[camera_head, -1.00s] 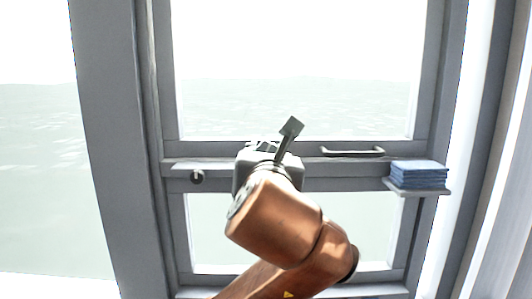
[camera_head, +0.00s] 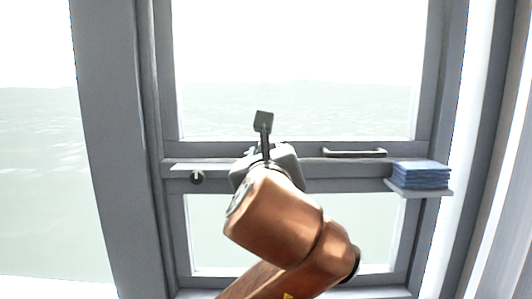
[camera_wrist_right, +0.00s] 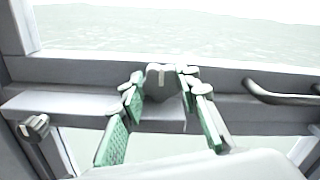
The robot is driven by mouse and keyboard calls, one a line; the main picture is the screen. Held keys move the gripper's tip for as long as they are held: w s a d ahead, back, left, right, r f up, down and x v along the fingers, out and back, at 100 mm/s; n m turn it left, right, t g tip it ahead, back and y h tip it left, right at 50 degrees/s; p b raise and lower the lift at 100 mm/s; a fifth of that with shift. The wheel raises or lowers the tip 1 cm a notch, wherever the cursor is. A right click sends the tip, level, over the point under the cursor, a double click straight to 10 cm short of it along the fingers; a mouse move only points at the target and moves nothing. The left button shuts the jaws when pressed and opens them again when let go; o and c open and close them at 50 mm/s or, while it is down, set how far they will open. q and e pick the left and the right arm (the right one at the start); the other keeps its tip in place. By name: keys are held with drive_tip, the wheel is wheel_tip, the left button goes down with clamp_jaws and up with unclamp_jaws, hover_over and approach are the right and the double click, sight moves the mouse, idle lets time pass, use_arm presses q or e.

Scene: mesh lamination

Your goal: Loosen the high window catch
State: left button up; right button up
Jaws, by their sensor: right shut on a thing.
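The window catch (camera_wrist_right: 161,81) is a dark grey knob with a small pale mark on the middle rail of the window. In the right wrist view it sits between the green-padded fingers of my right gripper (camera_wrist_right: 162,84), which is shut on it. My left gripper is in neither view.
A dark bar handle (camera_head: 355,153) is fixed on the rail right of my gripper. A stack of blue cloths (camera_head: 420,174) lies on a small shelf (camera_head: 405,188) at the right. The window frame's thick left post (camera_head: 110,120) stands left.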

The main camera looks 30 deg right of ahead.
drive_tip(key=o, duration=1.2)
drive_tip(key=shift+c, duration=0.2)
drive_tip(key=shift+s, duration=0.1)
drive_tip(key=v, duration=1.2)
